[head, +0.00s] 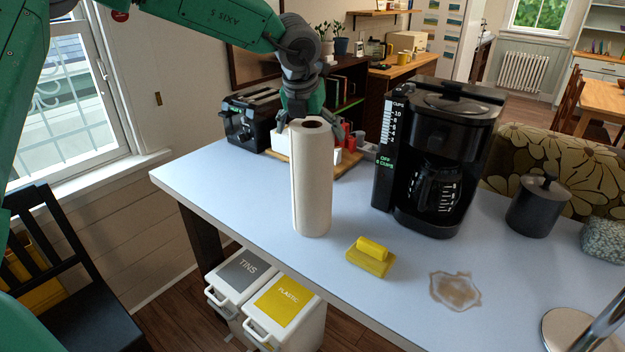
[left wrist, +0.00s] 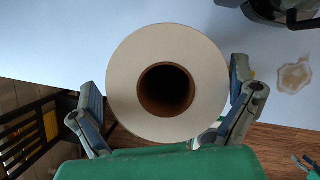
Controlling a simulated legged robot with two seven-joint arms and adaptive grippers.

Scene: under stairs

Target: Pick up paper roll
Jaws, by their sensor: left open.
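The white paper roll (head: 312,185) stands upright on the pale blue counter, near its front edge. My left gripper (head: 301,110) is above and behind the top of the roll in the head view, its fingers pointing down. In the left wrist view the roll's top (left wrist: 122,88) with its brown core faces the camera. The open fingers of the left gripper (left wrist: 166,118) are on either side of the roll in that view. Whether they touch it cannot be told.
A black coffee maker (head: 440,150) stands right of the roll. A toaster (head: 251,120) and a wooden board (head: 345,162) are behind. Bins (head: 285,310) stand below the counter (head: 225,190).

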